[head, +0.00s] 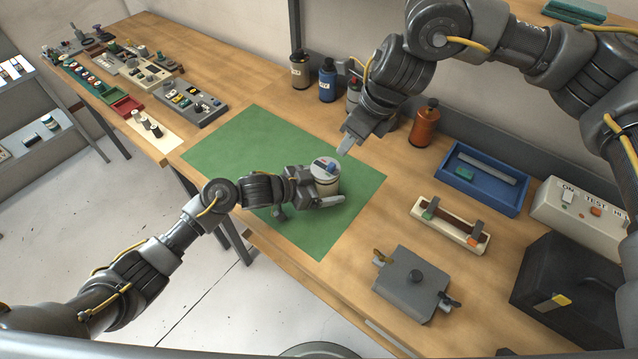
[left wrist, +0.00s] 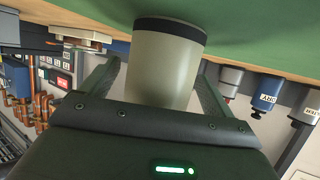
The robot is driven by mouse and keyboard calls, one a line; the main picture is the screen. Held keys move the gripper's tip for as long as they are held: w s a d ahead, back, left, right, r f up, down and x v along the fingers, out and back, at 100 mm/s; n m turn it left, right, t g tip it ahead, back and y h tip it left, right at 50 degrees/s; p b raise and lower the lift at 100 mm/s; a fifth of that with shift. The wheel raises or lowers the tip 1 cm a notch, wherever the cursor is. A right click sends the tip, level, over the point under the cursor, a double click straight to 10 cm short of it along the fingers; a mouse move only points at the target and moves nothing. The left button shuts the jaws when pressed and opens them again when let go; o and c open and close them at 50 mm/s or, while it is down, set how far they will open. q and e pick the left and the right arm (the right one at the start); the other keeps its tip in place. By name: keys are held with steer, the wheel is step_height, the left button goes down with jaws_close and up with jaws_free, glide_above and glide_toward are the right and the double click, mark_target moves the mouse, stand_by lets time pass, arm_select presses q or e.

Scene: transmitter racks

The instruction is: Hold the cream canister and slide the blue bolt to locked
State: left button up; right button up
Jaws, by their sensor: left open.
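The cream canister (head: 325,187) stands upright on the green mat (head: 235,143). Its grey lid (head: 321,171) carries the small blue bolt (head: 331,167), with a red mark beside it; the bolt's exact position is too small to tell. My left gripper (head: 324,196) is open low around the canister, with one finger in front of it. In the left wrist view the canister (left wrist: 162,65) stands between the two spread fingers, with gaps at its sides. My right gripper (head: 345,146) hangs just above and right of the lid, apart from it; its finger opening is unclear.
Dark, blue and grey bottles stand behind the mat, and an orange bottle (head: 424,124) stands right of them. A blue tray (head: 483,178), a cream rack (head: 449,222) and a grey box (head: 411,284) lie to the right. The mat around the canister is clear.

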arm_select(q)
steer(key=shift+c, duration=0.2)
steer(key=c, duration=1.2)
steer(key=shift+c, duration=0.2)
arm_select(e)
steer(key=shift+s+f, duration=0.25)
steer(key=c, duration=0.5)
arm_select(q)
steer(key=shift+a, duration=0.1)
arm_select(e)
steer(key=s+d+f+y, duration=0.1)
steer(key=s+f+y, duration=0.1)
steer(key=shift+s+d+t, duration=0.3)
steer(key=shift+s+d, duration=0.1)
jaws_close()
steer(key=s+d+m+t+y, duration=0.1)
steer(key=s+d+t+y, duration=0.1)
steer(key=d, duration=0.5)
steer(key=shift+s+f+t, duration=0.15)
steer(key=shift+s+t, duration=0.45)
steer(key=shift+s, duration=0.25)
